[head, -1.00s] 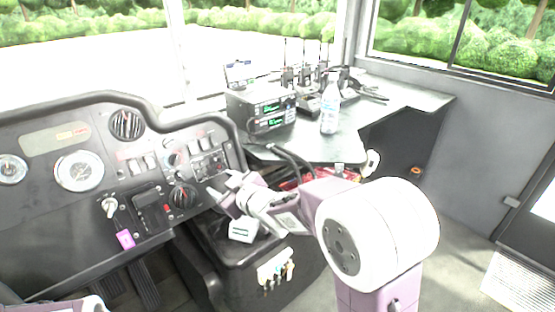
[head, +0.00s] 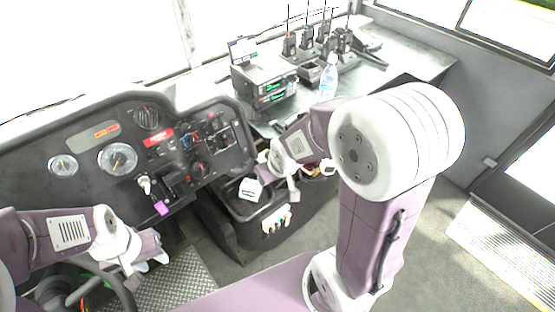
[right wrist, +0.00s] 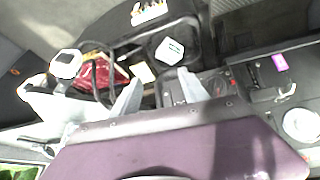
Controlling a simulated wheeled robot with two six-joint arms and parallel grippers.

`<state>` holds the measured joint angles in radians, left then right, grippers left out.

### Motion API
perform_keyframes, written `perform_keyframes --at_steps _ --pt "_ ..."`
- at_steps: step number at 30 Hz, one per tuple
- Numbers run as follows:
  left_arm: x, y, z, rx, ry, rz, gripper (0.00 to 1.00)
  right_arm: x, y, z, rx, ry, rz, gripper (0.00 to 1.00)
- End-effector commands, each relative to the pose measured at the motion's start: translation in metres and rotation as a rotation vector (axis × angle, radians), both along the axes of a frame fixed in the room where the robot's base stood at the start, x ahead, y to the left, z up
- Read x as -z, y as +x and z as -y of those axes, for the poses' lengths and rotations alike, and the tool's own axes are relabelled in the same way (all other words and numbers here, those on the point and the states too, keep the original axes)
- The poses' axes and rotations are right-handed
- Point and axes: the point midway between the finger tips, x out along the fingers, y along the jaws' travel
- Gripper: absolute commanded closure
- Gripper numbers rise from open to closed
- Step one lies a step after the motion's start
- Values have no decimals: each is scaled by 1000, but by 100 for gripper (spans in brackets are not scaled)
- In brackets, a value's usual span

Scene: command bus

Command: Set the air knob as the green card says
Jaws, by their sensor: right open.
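The dashboard carries several round black knobs. One with a red pointer (head: 200,168) is low on the right panel, a red-and-blue marked one (head: 190,141) is above it, and a larger one (head: 147,117) is at the top. I cannot read which is the air knob. My right gripper (right wrist: 160,92) is open and empty, above the console near the card. My left gripper (head: 150,264) is open and empty, low before the dash.
A purple tag (head: 161,208) hangs below a switch on the dash. The steering wheel (head: 120,285) is under my left arm. A radio unit (head: 264,82), a bottle (head: 328,76) and several handheld radios stand on the side counter (head: 415,65). A red item (right wrist: 112,80) lies beside the console.

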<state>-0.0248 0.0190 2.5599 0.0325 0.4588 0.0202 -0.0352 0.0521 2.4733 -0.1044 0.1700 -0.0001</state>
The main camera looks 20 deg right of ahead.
Motion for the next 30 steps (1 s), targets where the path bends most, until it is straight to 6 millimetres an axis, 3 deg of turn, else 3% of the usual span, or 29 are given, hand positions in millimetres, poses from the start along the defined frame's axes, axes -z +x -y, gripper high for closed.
perform_keyframes --at_steps 1,4,9,18,24,27,30 --pt "-18 0 0 0 0 0 64 -14 -8 1 13 4 -28 48" --pt "-28 0 0 0 0 0 64 -19 -22 2 37 13 -79 48" --pt "-34 0 0 0 0 0 64 -20 -34 2 55 19 -121 48" --pt "-36 0 0 0 0 0 64 -22 -37 2 58 21 -129 48" --pt "-94 0 0 0 0 1 64 -66 -85 0 129 52 -295 48" --pt "-98 0 0 0 0 0 64 -68 -99 -2 148 62 -343 48" --pt "-93 0 0 0 0 0 64 -63 -100 -2 150 62 -347 48"
